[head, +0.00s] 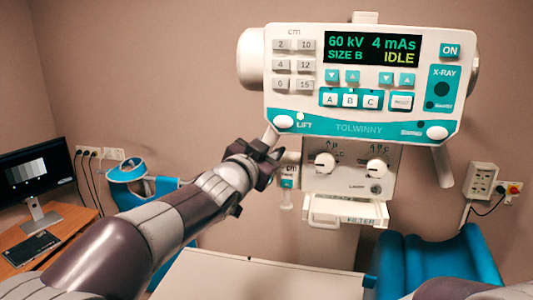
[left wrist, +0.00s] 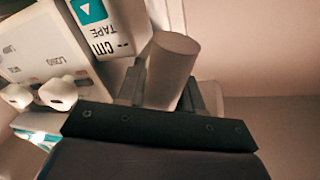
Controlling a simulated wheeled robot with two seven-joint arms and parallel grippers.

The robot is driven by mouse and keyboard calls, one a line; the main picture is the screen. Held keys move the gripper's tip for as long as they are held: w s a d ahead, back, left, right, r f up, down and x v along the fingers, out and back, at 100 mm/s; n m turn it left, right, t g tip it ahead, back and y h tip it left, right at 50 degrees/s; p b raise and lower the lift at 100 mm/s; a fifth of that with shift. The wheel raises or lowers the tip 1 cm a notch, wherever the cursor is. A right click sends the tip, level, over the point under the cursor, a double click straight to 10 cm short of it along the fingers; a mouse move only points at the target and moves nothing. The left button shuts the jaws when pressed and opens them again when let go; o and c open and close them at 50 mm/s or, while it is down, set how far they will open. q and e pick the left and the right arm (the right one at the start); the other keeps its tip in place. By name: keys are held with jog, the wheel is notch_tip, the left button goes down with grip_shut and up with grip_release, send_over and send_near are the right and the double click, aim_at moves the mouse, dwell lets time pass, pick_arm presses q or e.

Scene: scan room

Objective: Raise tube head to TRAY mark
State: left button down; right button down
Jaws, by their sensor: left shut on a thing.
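The tube head (head: 350,125) is a white unit with a teal panel and a display reading 60 kV, 4 mAs, SIZE B, IDLE. Two handles slope down from its lower corners. My left gripper (head: 268,152) is at the left handle (head: 271,136), under the LIFT label. In the left wrist view the pale round handle (left wrist: 172,65) stands between the fingers, which are shut on it. The cm tape housing (head: 288,172) hangs just right of the gripper; it also shows in the left wrist view (left wrist: 112,35). I cannot make out a TRAY mark. My right gripper is out of view.
Below the head are two knobs (head: 325,163) and a filter drawer (head: 345,212). A pale table top (head: 250,280) lies in front. A desk with a monitor (head: 36,175) is at left. A wall socket box (head: 481,180) is at right.

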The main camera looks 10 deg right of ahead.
pick_arm(q)
jog(key=shift+f, duration=0.1)
jog(key=c, duration=1.1)
grip_release()
jog(key=shift+s, duration=0.25)
jog(key=shift+a, duration=0.1)
jog(key=shift+s+a+b, duration=0.1)
jog(key=shift+s+b, duration=0.1)
jog(key=shift+b, duration=0.1)
jog(key=b+v, duration=0.3)
jog(key=v, duration=0.9)
